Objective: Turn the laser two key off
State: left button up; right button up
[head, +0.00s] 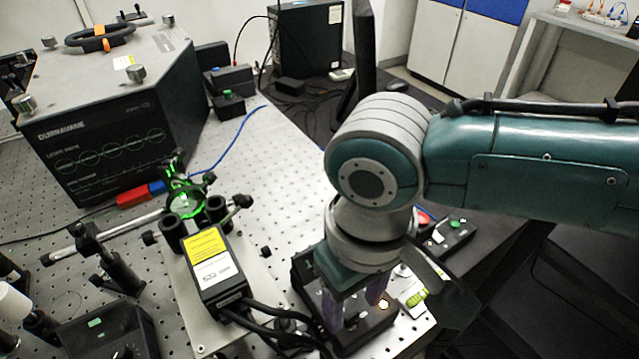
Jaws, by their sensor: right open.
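My right gripper (354,312) points down over a dark control box (305,268) at the lower middle of the head view. Its two purplish fingers are apart, and they reach down close to the box's top. A small lit spot (383,304) shows on the box beside the right finger. The gripper and wrist cover most of the box. I cannot make out the laser two key or which way it is turned, nor whether a finger touches anything. My left gripper is not in view.
A black laser module (215,272) with a yellow label stands left of the gripper, its cables running toward the control box. Another box (447,236) with red and green buttons sits behind my wrist. A large spectrometer housing (110,120) stands at the back left of the perforated bench.

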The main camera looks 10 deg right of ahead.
jog(key=shift+f, duration=1.05)
jog(key=shift+c, duration=0.3)
grip_shut()
